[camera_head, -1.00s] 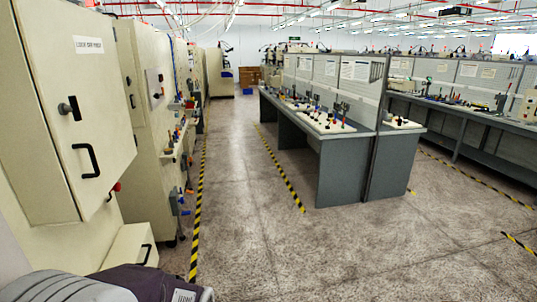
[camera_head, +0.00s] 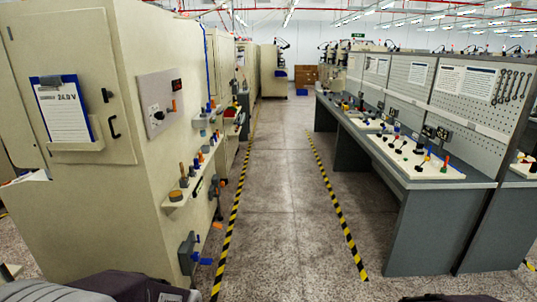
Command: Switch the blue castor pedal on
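A small blue pedal-like part (camera_head: 204,261) sticks out low on the side of the near cream cabinet, beside a grey box (camera_head: 187,252). It may be the blue castor pedal; it is too small to tell whether it is on or off. More small blue and orange parts sit low along the same cabinet row. Neither of my grippers is in view; only dark and grey parts of my own body show along the bottom edge.
The cream cabinet (camera_head: 95,185) stands close on the left, with a clipboard (camera_head: 65,112) on it and shelves jutting into the aisle. A grey workbench (camera_head: 440,225) stands on the right. The aisle floor (camera_head: 275,225) between striped lines is clear.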

